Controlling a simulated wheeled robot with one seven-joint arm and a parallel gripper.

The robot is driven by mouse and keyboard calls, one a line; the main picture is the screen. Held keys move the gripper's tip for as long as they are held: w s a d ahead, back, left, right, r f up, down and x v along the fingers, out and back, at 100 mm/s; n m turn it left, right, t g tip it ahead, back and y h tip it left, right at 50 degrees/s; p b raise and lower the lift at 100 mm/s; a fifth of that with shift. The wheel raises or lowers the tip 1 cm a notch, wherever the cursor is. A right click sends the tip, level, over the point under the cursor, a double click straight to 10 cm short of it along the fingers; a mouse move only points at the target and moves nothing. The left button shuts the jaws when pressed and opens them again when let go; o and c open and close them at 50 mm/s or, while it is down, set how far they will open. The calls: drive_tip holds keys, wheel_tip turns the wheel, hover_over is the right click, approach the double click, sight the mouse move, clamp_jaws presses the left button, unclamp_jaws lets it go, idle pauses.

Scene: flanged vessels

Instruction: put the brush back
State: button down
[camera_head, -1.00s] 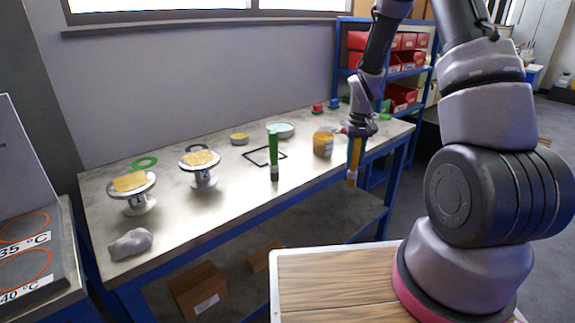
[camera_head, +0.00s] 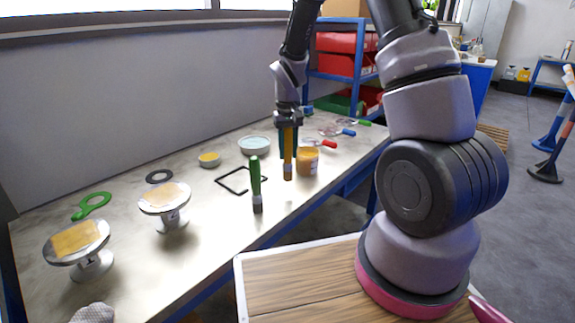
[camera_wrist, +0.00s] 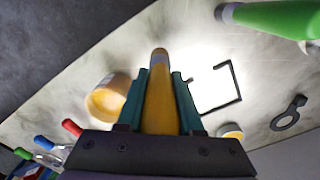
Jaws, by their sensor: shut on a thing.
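My gripper (camera_head: 287,145) is shut on a yellow brush (camera_head: 288,165), which hangs upright above the table. In the wrist view the yellow brush (camera_wrist: 159,95) lies between my two teal fingers (camera_wrist: 158,105). A second brush, green-handled (camera_head: 256,185), stands upright on the table to the left. A black square outline (camera_head: 222,180) lies on the table behind the green brush. A jar with yellow-orange contents (camera_head: 307,161) is just right of the held brush. Whether the held brush's tip touches anything is not clear.
Two flanged vessels with yellow pads (camera_head: 76,240) (camera_head: 165,198) stand at the left. A pale round dish (camera_head: 254,145) and a small yellow dish (camera_head: 209,159) are at the back. Tools with red, blue and green handles lie at the right (camera_head: 325,142).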

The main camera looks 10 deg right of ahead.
drive_tip(key=shift+f, duration=2.05)
drive_tip(key=shift+f, duration=0.1)
drive_tip(key=c, duration=0.6)
unclamp_jaws()
drive_tip(key=shift+o, duration=0.2)
wheel_tip(320, 180, up, 12)
drive_tip(key=shift+s+r, duration=0.1)
wheel_tip(320, 180, up, 7)
drive_tip(key=t, duration=0.1)
hover_over(288, 165)
drive_tip(key=s+d, duration=0.1)
drive_tip(key=d, duration=0.1)
drive_tip(key=s+d+r+m+t+y, duration=0.1)
drive_tip(key=s+d+r+m+t, duration=0.1)
drive_tip(key=s+r, duration=0.6)
drive_tip(key=s+d+r+m+t+y, duration=0.1)
drive_tip(key=s+r+t, duration=0.3)
drive_tip(key=s+r, duration=0.4)
drive_tip(key=s+d+m, duration=0.1)
drive_tip(key=s, duration=0.3)
